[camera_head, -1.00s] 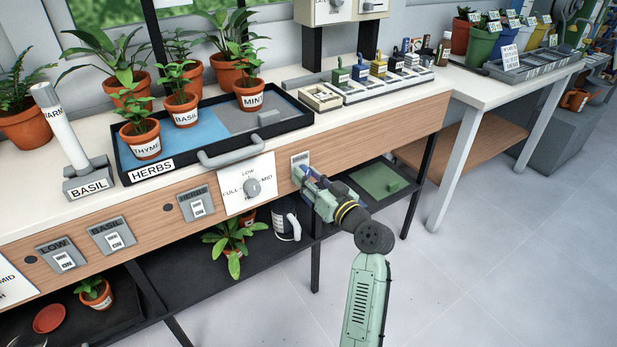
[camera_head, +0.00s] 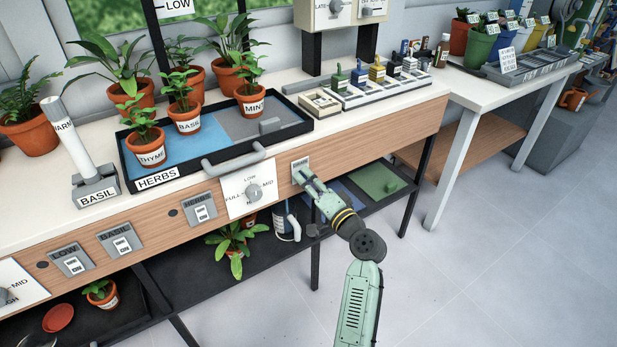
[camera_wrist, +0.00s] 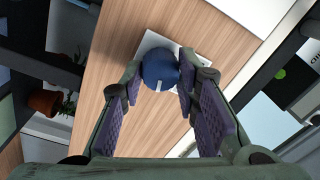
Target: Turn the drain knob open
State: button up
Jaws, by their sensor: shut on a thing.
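The drain knob (camera_wrist: 158,70) is a round dark blue knob with a short white mark, seen in the wrist view. It sits on a pale plate (camera_wrist: 150,41) on the wood-fronted bench. My gripper (camera_wrist: 161,72) has one finger on each side of the knob and is shut on it. In the head view my gripper (camera_head: 304,175) reaches the small grey plate (camera_head: 300,162) on the bench front. There my gripper hides the knob, and the plate's lettering is too small to read.
A white dial panel (camera_head: 236,192) is left of my gripper. The handle (camera_head: 232,162) of the HERBS tray (camera_head: 182,171) juts out above it. A lower shelf with a plant (camera_head: 233,240) and a blue-and-white container (camera_head: 286,222) lies below. The floor at right is clear.

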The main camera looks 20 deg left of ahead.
jog(key=shift+r+m+p, duration=0.1)
jog(key=shift+m+p, duration=0.65)
jog(key=shift+m, duration=0.95)
jog(key=o, duration=1.2)
jog(key=shift+c, duration=0.2)
jog(key=v, duration=1.2)
jog(key=shift+s+a, duration=0.1)
